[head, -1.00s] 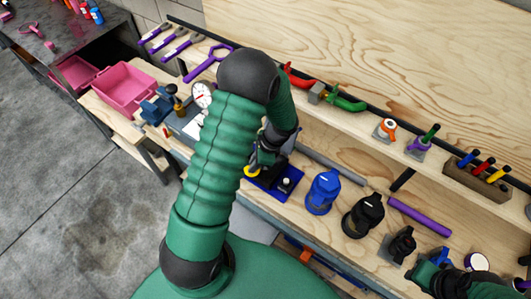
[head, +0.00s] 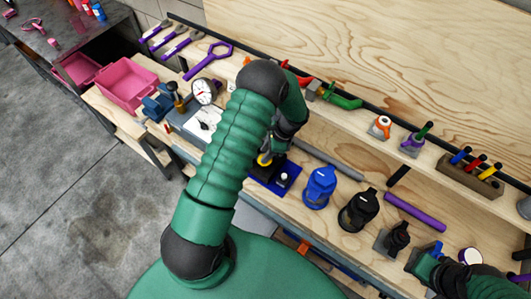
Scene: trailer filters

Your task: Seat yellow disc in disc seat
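A yellow disc (head: 264,159) shows as a small piece at the fingers of my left gripper (head: 268,154), just past my green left forearm. The gripper is over a blue fixture (head: 283,180) with a dark top and a light round knob. I cannot tell whether the disc is held, resting or seated, because the arm and fingers hide most of it. The disc seat cannot be made out clearly. My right gripper (head: 427,263) is at the lower right, beside a black item on a grey block (head: 393,240); its fingertips are unclear.
A blue filter housing (head: 320,187) and a black one (head: 358,210) stand right of the fixture. A purple tube (head: 415,212) and a grey rod (head: 330,159) lie behind them. A pressure gauge (head: 204,91) and pink bin (head: 126,84) are at left.

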